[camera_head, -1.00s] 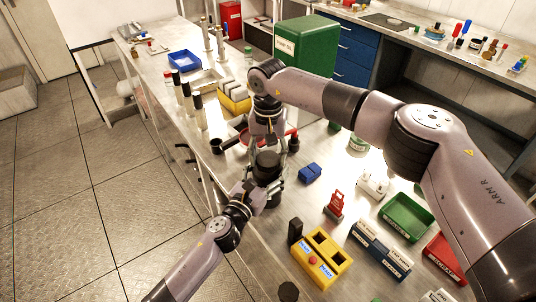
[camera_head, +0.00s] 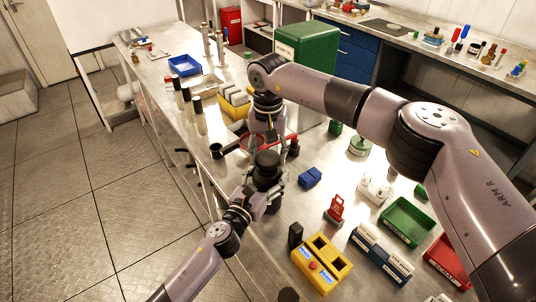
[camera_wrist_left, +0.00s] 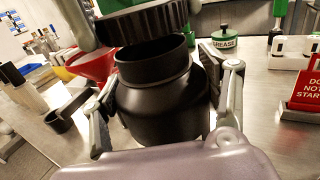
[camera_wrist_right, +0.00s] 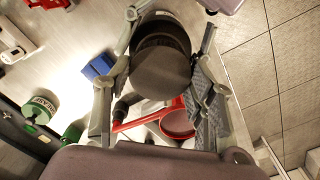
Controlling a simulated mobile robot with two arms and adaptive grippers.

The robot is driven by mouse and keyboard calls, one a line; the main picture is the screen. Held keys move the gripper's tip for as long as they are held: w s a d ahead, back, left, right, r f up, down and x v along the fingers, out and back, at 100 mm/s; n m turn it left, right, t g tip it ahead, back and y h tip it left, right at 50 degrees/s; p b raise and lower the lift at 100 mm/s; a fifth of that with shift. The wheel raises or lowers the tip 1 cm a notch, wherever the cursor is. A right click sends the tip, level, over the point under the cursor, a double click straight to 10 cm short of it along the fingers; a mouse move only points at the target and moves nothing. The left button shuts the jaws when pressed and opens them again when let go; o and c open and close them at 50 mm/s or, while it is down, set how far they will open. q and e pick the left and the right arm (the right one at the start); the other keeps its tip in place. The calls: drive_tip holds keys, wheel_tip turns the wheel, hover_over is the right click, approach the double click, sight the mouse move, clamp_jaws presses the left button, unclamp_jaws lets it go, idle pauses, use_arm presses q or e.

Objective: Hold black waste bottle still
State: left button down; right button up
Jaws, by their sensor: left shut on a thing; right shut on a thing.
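The black waste bottle (camera_head: 266,177) stands upright at the bench's near edge. In the left wrist view its round body (camera_wrist_left: 165,105) sits between my left fingers, and its wide neck is open. My left gripper (camera_head: 262,190) is shut on the body, one finger on each side. A ribbed black lid (camera_wrist_left: 150,25) is just above the neck, slightly tilted, with a gap visible beneath it. My right gripper (camera_wrist_right: 170,30) is shut on this lid from above; its flat top (camera_wrist_right: 160,70) faces the right wrist camera. The bottle's base is partly hidden.
A red funnel (camera_wrist_left: 92,65) is close behind the bottle. A yellow box (camera_head: 322,263) and a red sign (camera_head: 336,208) stand nearer.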

sight(268, 157)
drive_tip(key=shift+r, duration=2)
use_arm(q)
drive_tip(key=shift+c, duration=1)
unclamp_jaws()
